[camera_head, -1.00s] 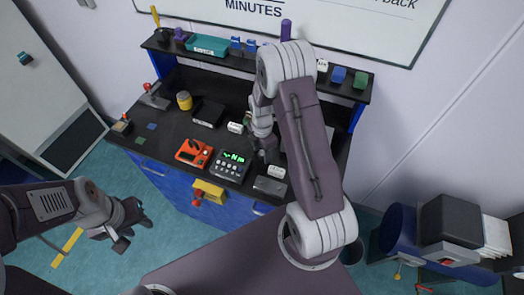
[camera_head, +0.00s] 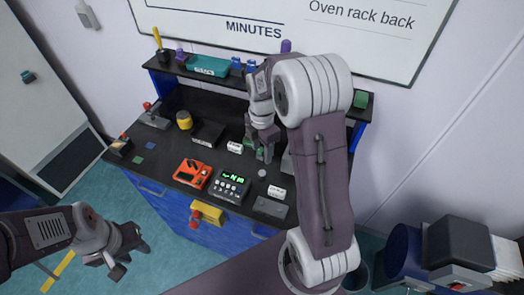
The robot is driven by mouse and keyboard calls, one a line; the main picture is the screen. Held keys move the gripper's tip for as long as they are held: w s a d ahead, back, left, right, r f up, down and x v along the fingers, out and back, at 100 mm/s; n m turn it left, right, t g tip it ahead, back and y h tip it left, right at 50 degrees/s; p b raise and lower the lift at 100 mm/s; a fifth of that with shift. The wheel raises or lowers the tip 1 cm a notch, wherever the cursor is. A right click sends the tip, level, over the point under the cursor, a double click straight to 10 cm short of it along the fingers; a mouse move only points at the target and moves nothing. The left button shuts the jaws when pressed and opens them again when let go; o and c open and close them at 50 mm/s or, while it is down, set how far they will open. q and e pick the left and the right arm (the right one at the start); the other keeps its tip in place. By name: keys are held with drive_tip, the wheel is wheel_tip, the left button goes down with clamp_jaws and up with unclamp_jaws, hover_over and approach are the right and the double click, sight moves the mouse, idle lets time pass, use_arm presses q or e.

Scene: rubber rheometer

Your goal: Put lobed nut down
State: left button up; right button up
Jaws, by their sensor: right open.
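A small grey round piece (camera_head: 262,173), which looks like the lobed nut, rests on the black bench top just right of the digital display box. Its lobes are too small to make out. My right gripper (camera_head: 260,152) points down behind and above it, open and apart from it. A green thing shows by its fingers, and I cannot tell exactly what it is. My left gripper (camera_head: 130,259) hangs over the floor at the lower left, with its fingers spread and empty.
The black bench (camera_head: 160,177) carries an orange device (camera_head: 192,173), a display box (camera_head: 229,186), a grey block (camera_head: 270,207), a yellow-topped jar (camera_head: 184,120) and white labelled blocks. A raised shelf (camera_head: 163,68) stands behind. My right arm hides the bench's right part.

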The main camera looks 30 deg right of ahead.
drive_tip(key=s+a+f+m+t, duration=0.1)
drive_tip(key=s+a+f+m, duration=0.1)
drive_tip(key=s+a+m, duration=0.5)
drive_tip(key=s+m, duration=0.5)
drive_tip(key=m, duration=0.7)
drive_tip(key=shift+s+a+m, duration=0.15)
drive_tip(key=shift+s+m, duration=0.15)
drive_tip(key=shift+m, duration=0.1)
